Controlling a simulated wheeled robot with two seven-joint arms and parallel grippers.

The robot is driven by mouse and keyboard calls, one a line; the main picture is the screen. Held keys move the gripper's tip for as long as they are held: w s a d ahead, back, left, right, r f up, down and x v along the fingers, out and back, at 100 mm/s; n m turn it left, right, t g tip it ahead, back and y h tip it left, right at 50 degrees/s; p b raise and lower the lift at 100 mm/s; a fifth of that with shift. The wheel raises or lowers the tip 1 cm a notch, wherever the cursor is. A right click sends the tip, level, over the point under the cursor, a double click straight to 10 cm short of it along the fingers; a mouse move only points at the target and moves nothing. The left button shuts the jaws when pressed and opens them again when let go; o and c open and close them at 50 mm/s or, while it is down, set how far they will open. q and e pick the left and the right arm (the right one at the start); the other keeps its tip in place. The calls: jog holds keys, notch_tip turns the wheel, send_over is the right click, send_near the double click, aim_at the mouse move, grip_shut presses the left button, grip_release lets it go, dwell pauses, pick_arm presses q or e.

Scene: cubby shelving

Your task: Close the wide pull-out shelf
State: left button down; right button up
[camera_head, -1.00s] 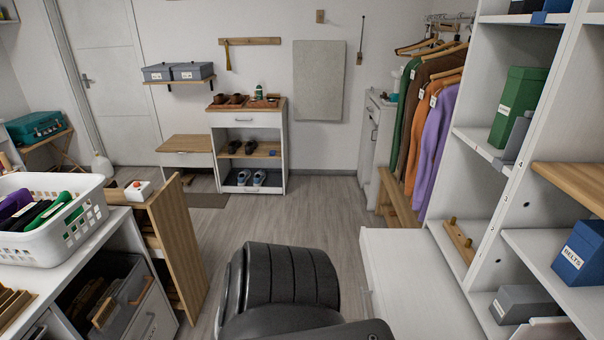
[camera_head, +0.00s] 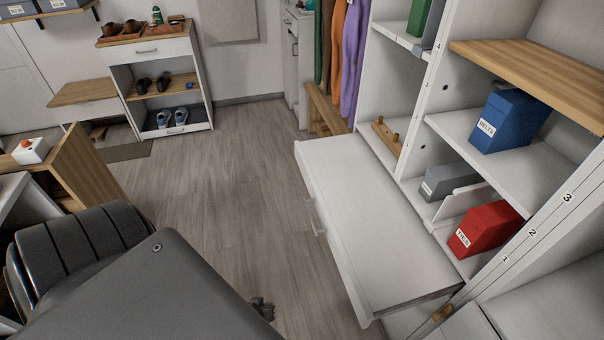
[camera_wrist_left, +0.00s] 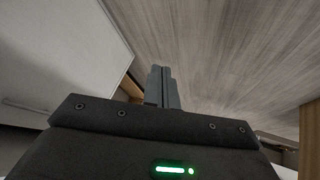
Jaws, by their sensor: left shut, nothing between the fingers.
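The wide pull-out shelf (camera_head: 365,225) is a white flat-topped unit standing out from the cubby shelving at the right of the head view. Its front faces left and bears a pale bar handle (camera_head: 316,217). My left gripper (camera_head: 263,308) shows only as a small dark tip beyond my grey arm link, low in the head view. It is left of the shelf front, with floor seen between them. In the left wrist view its fingers (camera_wrist_left: 163,88) are together and empty, pointing over the wood floor. My right gripper is not in view.
The cubby shelving (camera_head: 470,122) holds a blue box (camera_head: 509,121), a red box (camera_head: 484,229) and a grey box (camera_head: 448,181). A wooden peg rail (camera_head: 386,138) lies behind the shelf. Grey floor (camera_head: 235,180) is clear left of the shelf. A shoe cabinet (camera_head: 158,82) stands at the back.

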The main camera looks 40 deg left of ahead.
pick_arm(q)
jog(key=w+a+r+n+t+y+b, duration=0.1)
jog(key=w+a+r+n+t+b, duration=0.35)
jog(key=w+r, duration=0.75)
jog(key=n+t, duration=0.6)
jog(key=n, duration=0.3)
send_near(310, 181)
jog(key=s+a, duration=0.1)
jog(key=s, duration=0.6)
jog(key=shift+y, duration=0.4)
jog(key=shift+w+d+r+b, duration=0.1)
jog(key=shift+w+b, duration=0.05)
jog(key=shift+w, duration=1.95)
jog(key=shift+w+d+r+b, duration=0.1)
jog(key=shift+w+b, duration=0.1)
jog(key=shift+w, duration=1.9)
jog(key=shift+w+d+r+b, duration=0.1)
jog(key=shift+w+r+b, duration=0.05)
jog(key=shift+w, duration=1.95)
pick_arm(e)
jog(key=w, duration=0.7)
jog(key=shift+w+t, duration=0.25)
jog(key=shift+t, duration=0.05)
pick_arm(q)
jog(key=shift+d, duration=0.1)
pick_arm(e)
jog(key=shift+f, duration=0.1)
pick_arm(q)
jog(key=shift+w, duration=0.1)
